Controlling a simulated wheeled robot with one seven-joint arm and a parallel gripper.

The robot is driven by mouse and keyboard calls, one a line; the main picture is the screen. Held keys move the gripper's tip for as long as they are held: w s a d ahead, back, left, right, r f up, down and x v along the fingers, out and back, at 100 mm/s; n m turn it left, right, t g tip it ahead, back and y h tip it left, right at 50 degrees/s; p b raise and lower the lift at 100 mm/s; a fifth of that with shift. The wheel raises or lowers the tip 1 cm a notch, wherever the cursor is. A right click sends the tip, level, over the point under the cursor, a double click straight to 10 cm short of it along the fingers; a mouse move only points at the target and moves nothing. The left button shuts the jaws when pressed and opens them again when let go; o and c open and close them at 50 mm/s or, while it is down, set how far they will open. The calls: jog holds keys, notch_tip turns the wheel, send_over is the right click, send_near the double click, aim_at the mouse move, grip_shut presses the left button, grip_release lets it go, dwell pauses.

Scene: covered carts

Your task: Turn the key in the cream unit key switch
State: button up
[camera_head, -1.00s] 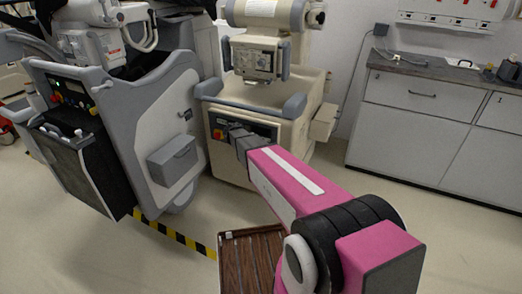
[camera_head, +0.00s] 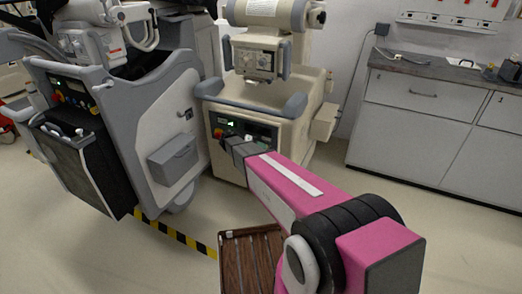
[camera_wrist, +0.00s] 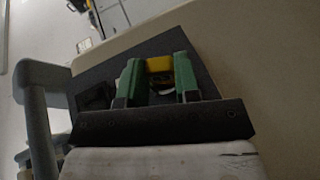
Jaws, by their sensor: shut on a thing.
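The cream unit (camera_head: 306,104) stands in the middle of the head view. Its dark front panel (camera_head: 261,131) carries a small lit green indicator (camera_head: 230,123) and a red and yellow knob (camera_head: 218,132). A yellow part (camera_wrist: 159,64) and a small pale piece show between the fingers in the wrist view. The key and its switch are mostly hidden by my gripper, so the key's angle cannot be told.
A grey and white cart (camera_head: 163,110) stands close on the left. Grey cabinets (camera_head: 417,125) line the right wall. Yellow and black tape (camera_head: 172,233) and a brown slatted surface (camera_head: 232,262) lie lower down. Open floor shows at lower left and right.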

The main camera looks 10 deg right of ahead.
jog(key=shift+f+h, duration=0.1)
jog(key=shift+h, duration=0.3)
jog(key=shift+f+n+g+h, duration=0.15)
jog(key=shift+n+g+h, duration=0.4)
jog(key=shift+h, duration=0.65)
jog(key=o, duration=1)
jog(key=shift+a, duration=0.1)
